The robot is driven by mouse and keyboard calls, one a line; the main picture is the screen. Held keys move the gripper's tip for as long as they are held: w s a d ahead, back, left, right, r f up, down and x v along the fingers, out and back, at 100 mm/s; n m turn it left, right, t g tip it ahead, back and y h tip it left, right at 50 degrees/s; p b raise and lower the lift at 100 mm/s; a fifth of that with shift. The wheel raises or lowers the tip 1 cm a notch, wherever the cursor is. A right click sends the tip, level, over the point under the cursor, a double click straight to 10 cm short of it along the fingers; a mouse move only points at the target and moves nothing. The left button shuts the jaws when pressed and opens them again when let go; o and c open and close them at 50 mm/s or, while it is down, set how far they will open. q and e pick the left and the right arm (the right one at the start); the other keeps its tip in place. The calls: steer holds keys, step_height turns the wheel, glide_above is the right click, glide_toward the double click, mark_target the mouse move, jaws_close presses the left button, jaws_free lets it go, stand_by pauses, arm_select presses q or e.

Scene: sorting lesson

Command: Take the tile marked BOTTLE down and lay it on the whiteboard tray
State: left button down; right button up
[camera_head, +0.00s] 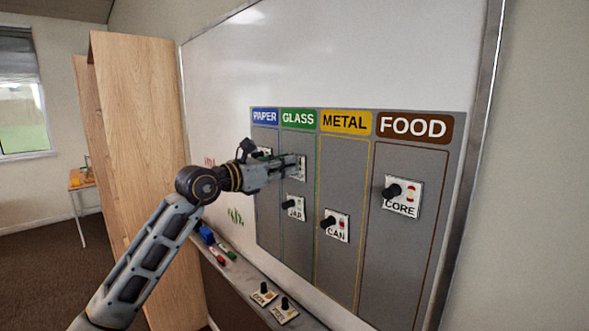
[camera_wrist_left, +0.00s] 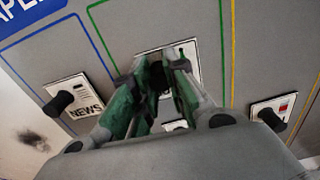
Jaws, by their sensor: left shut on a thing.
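My left gripper (camera_head: 292,166) is at the upper tile of the GLASS column, shut on that tile's dark knob. The tile (camera_head: 302,173) is white and mostly hidden behind the fingers, so its word cannot be read. In the left wrist view the green-padded fingers (camera_wrist_left: 157,72) close around the knob in front of the white tile (camera_wrist_left: 186,50), which appears against the grey panel. The whiteboard tray (camera_head: 238,272) runs along the board's lower edge. My right gripper is not in view.
The JAR tile (camera_head: 295,207) hangs just below, with the CAN tile (camera_head: 335,225) and CORE tile (camera_head: 403,196) to the right. The NEWS tile (camera_wrist_left: 80,103) is to the left. The tray holds markers (camera_head: 217,255) and two knobbed tiles (camera_head: 285,314); a bare stretch lies between them.

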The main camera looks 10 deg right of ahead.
arm_select(q)
steer(key=shift+s+a, duration=0.1)
steer(key=shift+s+a, duration=0.25)
steer(key=shift+a, duration=0.15)
steer(key=shift+b+v, duration=0.75)
steer(key=shift+v, duration=0.3)
steer(key=shift+b+v, duration=0.6)
steer(key=shift+v, duration=0.7)
stand_by(0.5)
